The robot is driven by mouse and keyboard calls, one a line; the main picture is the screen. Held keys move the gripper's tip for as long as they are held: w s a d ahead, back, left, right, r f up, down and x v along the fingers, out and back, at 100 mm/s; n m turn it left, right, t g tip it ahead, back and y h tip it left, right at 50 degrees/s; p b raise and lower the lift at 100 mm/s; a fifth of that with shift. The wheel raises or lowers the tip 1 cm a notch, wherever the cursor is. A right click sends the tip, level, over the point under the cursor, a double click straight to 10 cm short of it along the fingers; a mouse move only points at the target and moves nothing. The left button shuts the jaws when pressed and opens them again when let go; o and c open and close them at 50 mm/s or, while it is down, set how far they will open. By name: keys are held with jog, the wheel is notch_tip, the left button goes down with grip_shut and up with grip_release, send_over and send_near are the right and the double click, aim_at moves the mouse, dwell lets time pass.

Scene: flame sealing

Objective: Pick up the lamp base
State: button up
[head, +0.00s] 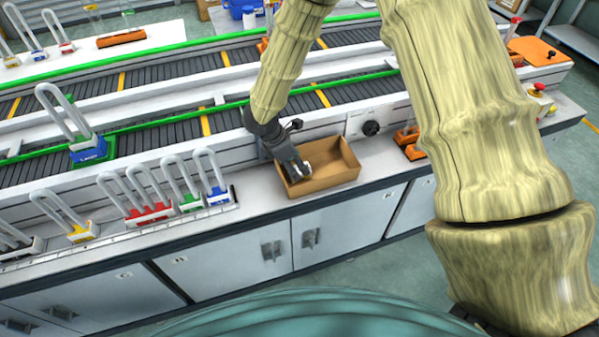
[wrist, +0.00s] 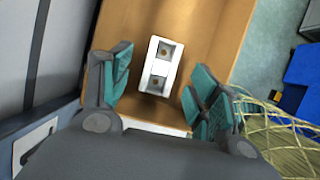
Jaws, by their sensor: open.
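The lamp base (wrist: 160,67) is a small white block with two square sockets. It lies in an open cardboard box (head: 326,184), whose brown floor also shows in the wrist view (wrist: 205,35). My gripper (head: 303,175) reaches down into the box from above. In the wrist view its two teal-padded fingers (wrist: 157,92) are open, one on each side of the lamp base, with a gap on both sides. In the head view the gripper partly hides the lamp base.
Lamps with white U-shaped tubes and coloured bases (head: 150,212) stand in a rack left of the box. A blue-based lamp (head: 87,150) stands on the conveyor behind. An orange tool (head: 408,140) lies right of the box. Cabinet doors (head: 235,262) are below.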

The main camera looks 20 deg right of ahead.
aim_at(300, 173)
jog(key=shift+p+x, duration=0.4)
jog(key=shift+x, duration=1.5)
jog(key=c, duration=1.1)
